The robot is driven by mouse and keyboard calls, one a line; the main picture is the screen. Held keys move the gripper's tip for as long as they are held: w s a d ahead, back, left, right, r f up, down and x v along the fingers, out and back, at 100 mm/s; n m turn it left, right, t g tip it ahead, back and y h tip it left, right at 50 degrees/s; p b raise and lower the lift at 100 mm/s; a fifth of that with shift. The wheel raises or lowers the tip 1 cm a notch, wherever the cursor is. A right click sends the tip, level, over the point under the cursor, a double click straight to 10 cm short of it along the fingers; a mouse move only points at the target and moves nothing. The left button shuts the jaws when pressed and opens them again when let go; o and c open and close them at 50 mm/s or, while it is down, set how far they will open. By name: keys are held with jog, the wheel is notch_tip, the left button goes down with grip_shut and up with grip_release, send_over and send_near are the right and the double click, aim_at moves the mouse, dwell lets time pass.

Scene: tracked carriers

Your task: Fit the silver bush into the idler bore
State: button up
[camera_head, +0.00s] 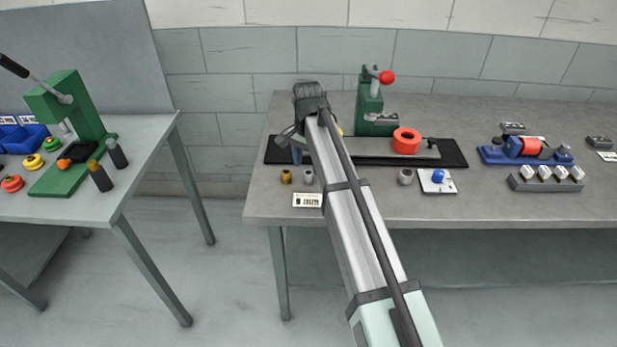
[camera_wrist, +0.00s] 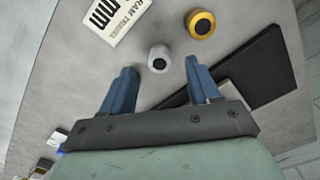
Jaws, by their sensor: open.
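The silver bush (camera_head: 308,177) is a short grey cylinder upright on the bench, beside a brass-coloured bush (camera_head: 286,176). In the wrist view the silver bush (camera_wrist: 158,58) shows its dark centre hole, with the brass bush (camera_wrist: 201,24) to its upper right. My gripper (camera_wrist: 160,68) is open and empty, its blue fingers pointing toward the silver bush. In the head view my gripper (camera_head: 298,153) is partly hidden by my arm. An orange-red ring with a dark bore (camera_head: 406,140), seemingly the idler, sits at the green press; its inside is hard to make out.
A label card (camera_head: 307,200) lies in front of the bushes. Another grey ring part (camera_head: 405,177) and a white plate with a blue knob (camera_head: 437,181) stand right of my arm. A blue fixture (camera_head: 496,154) is further right.

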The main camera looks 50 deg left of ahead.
aim_at(308, 172)
notch_tip(308, 172, down, 3)
jog(key=shift+w+f, duration=0.15)
grip_shut()
dwell(0.5)
